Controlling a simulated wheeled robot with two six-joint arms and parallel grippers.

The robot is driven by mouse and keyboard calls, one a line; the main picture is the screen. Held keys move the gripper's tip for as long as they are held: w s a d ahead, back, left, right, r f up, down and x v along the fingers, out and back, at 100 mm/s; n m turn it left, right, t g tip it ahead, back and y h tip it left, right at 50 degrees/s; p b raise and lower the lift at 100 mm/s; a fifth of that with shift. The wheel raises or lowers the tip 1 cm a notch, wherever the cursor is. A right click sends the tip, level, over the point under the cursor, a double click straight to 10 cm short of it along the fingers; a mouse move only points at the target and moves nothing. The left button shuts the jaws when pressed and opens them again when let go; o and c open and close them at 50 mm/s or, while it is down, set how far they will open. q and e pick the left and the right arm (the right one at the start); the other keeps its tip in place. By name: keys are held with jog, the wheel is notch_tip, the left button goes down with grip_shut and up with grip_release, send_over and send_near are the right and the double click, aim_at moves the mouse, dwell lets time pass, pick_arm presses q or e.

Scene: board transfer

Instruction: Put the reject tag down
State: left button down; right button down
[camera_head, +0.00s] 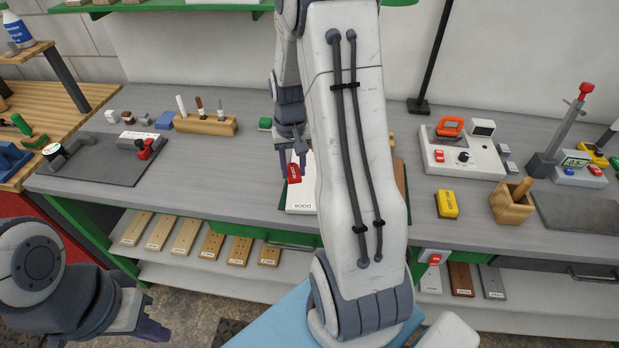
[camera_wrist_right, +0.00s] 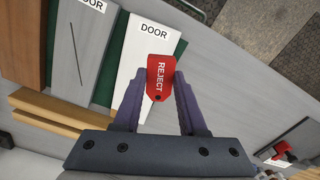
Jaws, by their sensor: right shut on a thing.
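The red reject tag (camera_head: 294,173) is held in my right gripper (camera_head: 292,166) above the grey bench. In the right wrist view the tag (camera_wrist_right: 160,76), with its word REJECT showing, sits between the two fingertips of the right gripper (camera_wrist_right: 160,88). Behind it is a white board (camera_wrist_right: 133,75) labelled DOOR; I cannot tell how far above it the tag is. The white board (camera_head: 301,197) is partly hidden by my right arm in the head view. My left gripper (camera_head: 108,335) is low at the left, its fingers apart and partly cut off by the frame.
A grey board (camera_wrist_right: 78,55) with a dark line lies beside the white one. A wooden block with markers (camera_head: 205,125) and a dark mat (camera_head: 98,165) are at left. A white device (camera_head: 460,158), a yellow box (camera_head: 447,204) and a wooden holder (camera_head: 511,205) are at right.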

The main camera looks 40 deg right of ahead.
aim_at(299, 179)
jog(key=s+d+r+m, duration=0.2)
jog(key=d, duration=0.3)
jog(key=s+d+r+m, duration=0.2)
jog(key=s+d, duration=0.1)
jog(key=d, duration=0.2)
jog(key=a+f, duration=0.2)
jog(key=a, duration=0.1)
jog(key=w+a+f+p, duration=0.1)
jog(key=a+f, duration=0.1)
jog(key=a, duration=0.2)
jog(key=w+a+f+p, duration=0.1)
jog(key=a+f, duration=0.2)
jog(key=shift+w+a, duration=0.2)
jog(key=shift+a+f, duration=0.15)
jog(key=shift+f, duration=0.1)
notch_tip(299, 179, down, 3)
jog(key=shift+f+p, duration=0.1)
jog(key=shift+p, duration=0.5)
jog(key=shift+f, duration=0.3)
